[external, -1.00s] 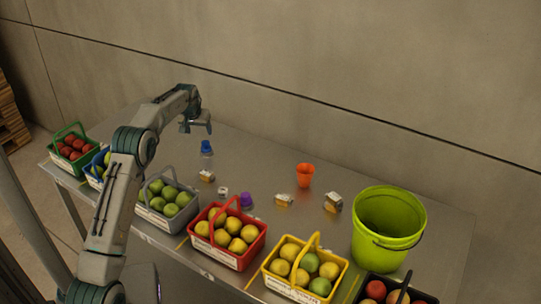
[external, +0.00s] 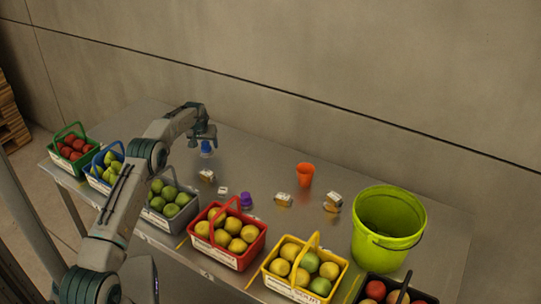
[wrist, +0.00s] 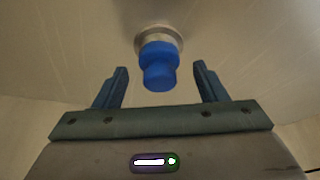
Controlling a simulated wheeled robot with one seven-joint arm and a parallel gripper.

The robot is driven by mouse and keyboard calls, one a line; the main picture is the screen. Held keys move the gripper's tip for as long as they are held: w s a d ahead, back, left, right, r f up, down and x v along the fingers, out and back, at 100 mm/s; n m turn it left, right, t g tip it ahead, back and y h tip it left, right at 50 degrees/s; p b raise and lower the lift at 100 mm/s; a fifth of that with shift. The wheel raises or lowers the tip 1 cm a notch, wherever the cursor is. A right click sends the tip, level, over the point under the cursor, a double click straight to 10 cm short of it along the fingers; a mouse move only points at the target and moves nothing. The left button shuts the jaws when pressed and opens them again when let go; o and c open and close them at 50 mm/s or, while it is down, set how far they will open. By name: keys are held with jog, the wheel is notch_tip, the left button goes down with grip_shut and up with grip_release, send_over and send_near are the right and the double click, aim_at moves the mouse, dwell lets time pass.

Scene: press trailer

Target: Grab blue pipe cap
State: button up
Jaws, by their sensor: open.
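The blue pipe cap (external: 207,148) is near the back left of the metal table, just under my gripper (external: 204,138). In the wrist view the blue cap (wrist: 158,66) shows as a stepped round piece in front of a metallic round part (wrist: 152,33). It lies centred between the two fingers of my gripper (wrist: 161,76), with a visible gap on each side. The gripper is open and holds nothing. Its depth around the cap is hard to tell.
An orange cup (external: 305,174), a purple piece (external: 246,200) and small boxes (external: 283,200) stand to the right. Fruit baskets, including a red one (external: 232,256), line the front edge. A lime bucket (external: 372,249) stands at the right. The wall is behind the table.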

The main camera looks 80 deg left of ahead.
jog(key=shift+a+f, duration=0.15)
jog(key=shift+f, duration=0.15)
jog(key=c, duration=1.1)
jog(key=shift+c, duration=0.2)
jog(key=shift+r, duration=0.15)
